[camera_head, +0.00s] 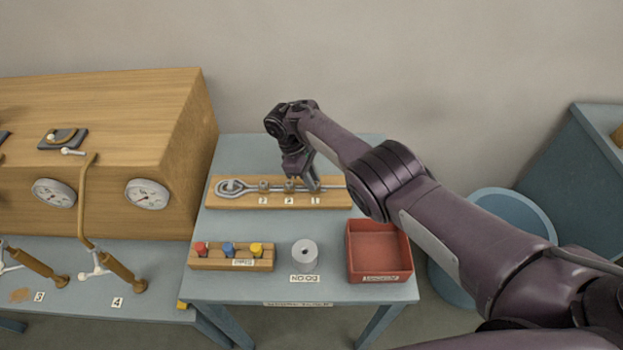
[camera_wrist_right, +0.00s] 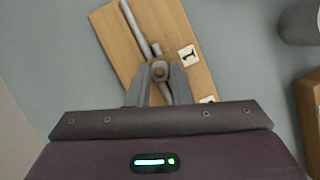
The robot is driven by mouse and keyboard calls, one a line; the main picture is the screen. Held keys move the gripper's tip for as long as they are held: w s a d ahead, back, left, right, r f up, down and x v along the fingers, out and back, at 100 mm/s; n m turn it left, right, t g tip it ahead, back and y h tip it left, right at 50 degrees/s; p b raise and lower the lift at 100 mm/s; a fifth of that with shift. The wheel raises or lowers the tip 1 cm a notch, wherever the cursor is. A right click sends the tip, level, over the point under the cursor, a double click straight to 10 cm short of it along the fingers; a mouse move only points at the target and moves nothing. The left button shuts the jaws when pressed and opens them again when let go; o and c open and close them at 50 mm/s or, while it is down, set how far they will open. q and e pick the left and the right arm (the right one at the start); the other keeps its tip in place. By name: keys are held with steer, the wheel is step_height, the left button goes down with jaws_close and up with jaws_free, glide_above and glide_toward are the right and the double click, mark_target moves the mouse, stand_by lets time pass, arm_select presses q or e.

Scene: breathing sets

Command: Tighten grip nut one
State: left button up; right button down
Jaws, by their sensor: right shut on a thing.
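A wooden board (camera_head: 225,201) on the small blue-grey table carries a long grey metal rod with a ring at its left end (camera_head: 232,187). Two small nuts (camera_head: 264,186) (camera_head: 289,186) sit along the rod above number tags. My right gripper (camera_head: 313,188) reaches down to the rod by the rightmost tag. In the wrist view my right gripper (camera_wrist_right: 159,72) is shut on a small brownish nut, grip nut one (camera_wrist_right: 159,70), beside the tag reading 1 (camera_wrist_right: 188,56). The fingers hide most of this nut in the head view. My left gripper is not in view.
In front of the board are a wooden holder with red, blue and yellow pieces (camera_head: 207,263), a grey cylinder (camera_head: 305,254) and a red tray (camera_head: 379,224). A wooden cabinet with gauges (camera_head: 110,120) stands left. A blue bin (camera_head: 515,212) stands right.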

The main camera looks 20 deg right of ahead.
stand_by(0.3)
steer(key=c, duration=1.3)
jaws_free()
steer(key=p+v, duration=0.1)
steer(key=v, duration=0.7)
steer(key=shift+p, duration=0.35)
